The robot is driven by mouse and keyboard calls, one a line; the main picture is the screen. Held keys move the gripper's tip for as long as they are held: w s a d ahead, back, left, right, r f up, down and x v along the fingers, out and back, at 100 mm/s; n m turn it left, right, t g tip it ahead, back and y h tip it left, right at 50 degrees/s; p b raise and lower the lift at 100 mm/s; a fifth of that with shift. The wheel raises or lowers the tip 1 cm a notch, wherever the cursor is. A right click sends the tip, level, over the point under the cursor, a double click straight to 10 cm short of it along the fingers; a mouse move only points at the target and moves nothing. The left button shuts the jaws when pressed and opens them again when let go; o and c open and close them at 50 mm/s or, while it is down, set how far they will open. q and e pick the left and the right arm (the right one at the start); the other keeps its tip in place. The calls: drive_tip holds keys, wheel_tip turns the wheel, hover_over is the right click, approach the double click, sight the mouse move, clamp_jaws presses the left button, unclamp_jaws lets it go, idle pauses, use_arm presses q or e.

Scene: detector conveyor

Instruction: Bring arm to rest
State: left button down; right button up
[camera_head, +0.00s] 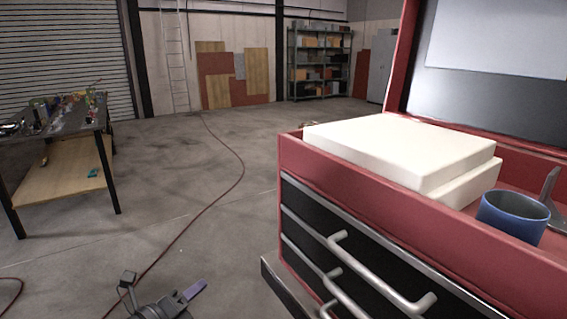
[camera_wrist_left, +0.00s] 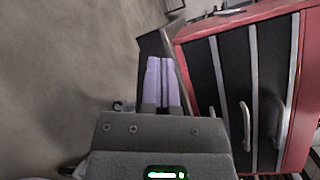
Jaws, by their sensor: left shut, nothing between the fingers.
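My left gripper (camera_head: 194,290) shows at the bottom of the head view, left of the red tool cabinet. It is low over the concrete floor and apart from the cabinet. In the left wrist view its two purple-grey fingers (camera_wrist_left: 161,82) lie side by side, shut with nothing between them. The cabinet's black drawer fronts (camera_wrist_left: 262,80) stand to the right of the fingers in that view. My right gripper is in neither view.
The red tool cabinet (camera_head: 290,160) fills the right side, with drawer handles sticking out. White boxes (camera_head: 400,145) and a blue cup (camera_head: 512,215) sit on its top. A cluttered workbench (camera_head: 60,125) stands at left. A red cable (camera_head: 225,185) crosses the otherwise open floor between.

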use_arm(q)
drive_tip(key=s+a+f+n+g+y, duration=0.2)
drive_tip(key=s+f+n+g+y, duration=0.15)
drive_tip(key=s+f+n, duration=0.9)
drive_tip(key=s+a+f+n+g+y, duration=0.1)
drive_tip(key=s+f+n+g+y, duration=0.2)
drive_tip(key=s+f+n+y, duration=0.95)
drive_tip(key=s+d+f+n+g+h, duration=0.1)
drive_tip(key=s+f, duration=0.5)
drive_tip(key=s, duration=0.6)
drive_tip(key=s+d+f+n+g+h, duration=0.1)
drive_tip(key=s+f+g+h, duration=0.5)
drive_tip(key=s, duration=0.6)
drive_tip(key=shift+d+g, duration=0.65)
drive_tip(key=shift+d, duration=0.25)
